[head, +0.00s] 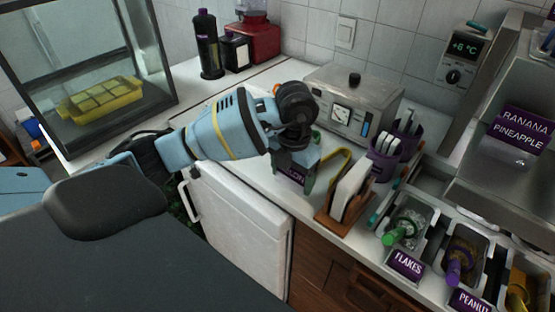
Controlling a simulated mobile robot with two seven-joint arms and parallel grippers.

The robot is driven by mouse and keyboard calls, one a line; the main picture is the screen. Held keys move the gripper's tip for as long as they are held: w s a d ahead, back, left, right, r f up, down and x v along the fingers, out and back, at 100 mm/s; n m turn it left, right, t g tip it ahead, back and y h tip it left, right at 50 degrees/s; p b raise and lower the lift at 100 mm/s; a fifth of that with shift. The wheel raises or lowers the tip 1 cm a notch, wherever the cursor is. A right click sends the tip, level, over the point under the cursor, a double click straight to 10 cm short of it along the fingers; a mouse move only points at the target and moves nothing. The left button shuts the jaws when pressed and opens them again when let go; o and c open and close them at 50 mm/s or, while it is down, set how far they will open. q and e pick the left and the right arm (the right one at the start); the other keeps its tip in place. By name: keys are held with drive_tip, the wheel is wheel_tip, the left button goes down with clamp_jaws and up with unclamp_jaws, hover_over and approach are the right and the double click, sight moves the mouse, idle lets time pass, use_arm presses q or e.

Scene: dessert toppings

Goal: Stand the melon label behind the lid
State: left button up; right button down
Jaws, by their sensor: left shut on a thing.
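My left gripper (308,173) reaches in from the left and points down over the white counter. It is shut on a small purple label (291,174) with light lettering, partly hidden by a finger; the letters I can see fit the melon label. The label is held upright, close to the counter; I cannot tell whether it touches it. No lid can be made out for certain. A pale upright slab (352,188) stands in a wooden rack (337,221) just right of the gripper, and I cannot tell whether it is a lid. My right gripper is not in view.
A steel appliance (352,98) stands behind the gripper, with purple cups (383,160) to the right. Bare counter (240,180) lies left of the gripper.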

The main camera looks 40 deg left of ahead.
use_arm(q)
drive_tip(key=w+a, duration=0.1)
drive_tip(key=a, duration=0.1)
drive_tip(key=w+a, duration=0.2)
drive_tip(key=a, duration=0.1)
drive_tip(key=w+a+f, duration=0.1)
drive_tip(key=a, duration=0.2)
drive_tip(key=shift+w+a, duration=0.2)
drive_tip(key=shift+a, duration=0.05)
drive_tip(key=shift+a, duration=0.1)
drive_tip(key=shift+w+a, duration=0.2)
drive_tip(key=shift+a, duration=0.1)
drive_tip(key=shift+f, duration=1.75)
drive_tip(key=shift+f, duration=0.2)
drive_tip(key=o, duration=1)
drive_tip(key=shift+r, duration=0.15)
drive_tip(key=shift+o, duration=0.3)
wheel_tip(320, 180, up, 12)
